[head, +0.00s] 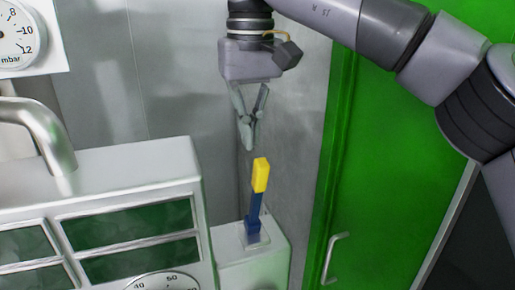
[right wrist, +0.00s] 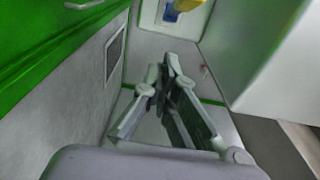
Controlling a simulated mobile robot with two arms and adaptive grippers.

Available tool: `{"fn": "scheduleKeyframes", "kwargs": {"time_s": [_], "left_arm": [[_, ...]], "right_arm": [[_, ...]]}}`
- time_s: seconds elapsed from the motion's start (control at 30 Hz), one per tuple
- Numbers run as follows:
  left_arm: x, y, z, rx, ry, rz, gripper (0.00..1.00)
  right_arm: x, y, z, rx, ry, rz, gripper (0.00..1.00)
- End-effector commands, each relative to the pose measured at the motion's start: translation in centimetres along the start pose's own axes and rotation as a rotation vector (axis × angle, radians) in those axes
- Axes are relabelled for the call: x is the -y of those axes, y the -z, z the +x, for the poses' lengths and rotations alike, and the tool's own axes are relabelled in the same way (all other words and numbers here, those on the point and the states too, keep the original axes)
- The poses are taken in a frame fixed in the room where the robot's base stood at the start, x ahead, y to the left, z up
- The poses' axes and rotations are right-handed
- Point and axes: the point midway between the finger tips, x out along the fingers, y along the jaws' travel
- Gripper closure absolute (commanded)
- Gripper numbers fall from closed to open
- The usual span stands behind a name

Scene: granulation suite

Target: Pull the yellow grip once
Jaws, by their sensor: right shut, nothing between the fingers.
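The yellow grip (head: 261,175) tops a blue lever (head: 254,212) that stands nearly upright, leaning slightly right, on a white pedestal (head: 228,266) in the head view. In the right wrist view the yellow grip (right wrist: 188,5) shows at the top edge, partly cut off, beyond my fingertips. My right gripper (head: 248,146) points down just above and slightly left of the grip in the head view. Its fingertips meet with nothing between them, and they look apart from the grip. It also shows in the right wrist view (right wrist: 168,62). My left gripper is in neither view.
A white cabinet (head: 125,170) with dark green windows stands left of the pedestal, with a curved metal pipe (head: 45,135) above it. A pressure gauge (head: 18,38) is at upper left. A green door (head: 400,160) with a metal handle (head: 333,258) is on the right.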

Motion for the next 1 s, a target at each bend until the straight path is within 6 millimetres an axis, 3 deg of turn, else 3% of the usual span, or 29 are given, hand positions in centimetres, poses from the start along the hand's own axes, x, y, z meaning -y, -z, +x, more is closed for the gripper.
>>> {"fn": "scheduleKeyframes", "kwargs": {"time_s": [0.4,1.0], "left_arm": [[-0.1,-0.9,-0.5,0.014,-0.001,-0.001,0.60],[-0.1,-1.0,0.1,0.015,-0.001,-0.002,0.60]], "right_arm": [[0.0,-3.5,0.4,-0.004,0.001,-0.001,1.00],[0.0,-3.6,0.8,-0.026,0.002,0.000,1.00]]}}
